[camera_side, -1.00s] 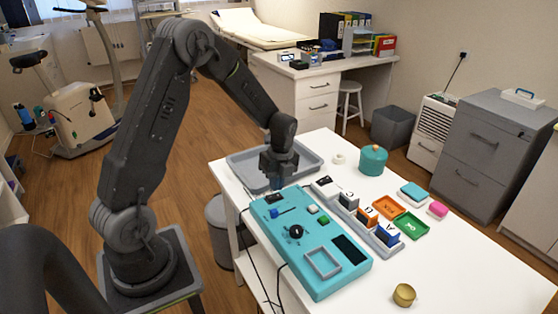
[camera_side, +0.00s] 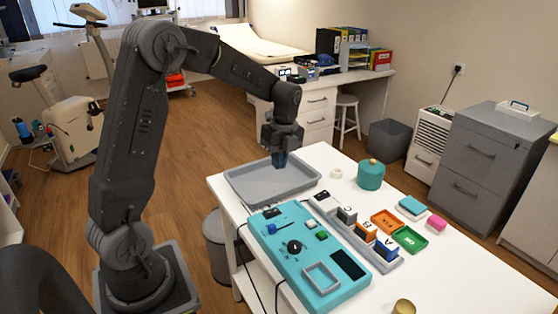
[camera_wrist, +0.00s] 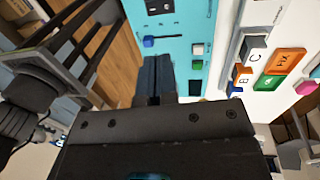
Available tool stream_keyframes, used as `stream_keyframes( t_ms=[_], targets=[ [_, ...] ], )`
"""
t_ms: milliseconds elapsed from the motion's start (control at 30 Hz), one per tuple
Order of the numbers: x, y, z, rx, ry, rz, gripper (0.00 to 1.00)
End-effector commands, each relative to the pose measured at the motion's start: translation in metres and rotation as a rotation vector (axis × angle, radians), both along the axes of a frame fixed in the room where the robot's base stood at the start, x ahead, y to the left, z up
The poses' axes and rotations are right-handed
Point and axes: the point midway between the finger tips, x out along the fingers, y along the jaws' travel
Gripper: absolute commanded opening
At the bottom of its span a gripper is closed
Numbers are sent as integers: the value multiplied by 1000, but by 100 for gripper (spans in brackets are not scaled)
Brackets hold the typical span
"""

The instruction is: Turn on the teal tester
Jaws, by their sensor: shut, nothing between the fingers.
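The teal tester (camera_side: 262,245) lies flat on the white table in the side view. At its far end is a small black switch (camera_side: 271,212), whose position I cannot read. Near it are a blue lever (camera_side: 271,229), a black knob (camera_side: 294,246), a white button (camera_side: 310,223) and a green button (camera_side: 322,236). My gripper (camera_side: 280,163) is shut and empty, above the grey tray behind the tester, apart from the switch. In the wrist view my shut fingers (camera_wrist: 155,72) cover part of the tester (camera_wrist: 185,18); the switch (camera_wrist: 159,5) shows at the top edge.
The grey tray (camera_side: 238,187) stands behind the tester. A holder (camera_side: 385,262) with several lettered blocks runs along its right side. Orange (camera_side: 385,222) and green (camera_side: 410,240) trays and a teal pot (camera_side: 371,174) stand beyond. The front right of the table is mostly clear.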

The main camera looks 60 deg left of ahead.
Motion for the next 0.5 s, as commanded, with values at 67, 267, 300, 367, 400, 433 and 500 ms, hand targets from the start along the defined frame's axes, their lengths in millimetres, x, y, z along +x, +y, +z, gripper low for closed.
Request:
stream_keyframes(
  t_ms=[67, 267, 300, 367, 400, 433, 500],
  targets=[
    [-2, 0, 0, 0, 0, 1, 0],
    [-15, -1, 2, 0, 0, 1, 0],
    [-15, -1, 2, 0, 0, 1, 0],
    [-15, -1, 2, 0, 0, 1, 0],
    [-15, -1, 2, 0, 0, 1, 0],
    [-15, -1, 1, 0, 0, 1, 0],
    [-15, -1, 0, 0, 1, 1, 0]
  ],
)
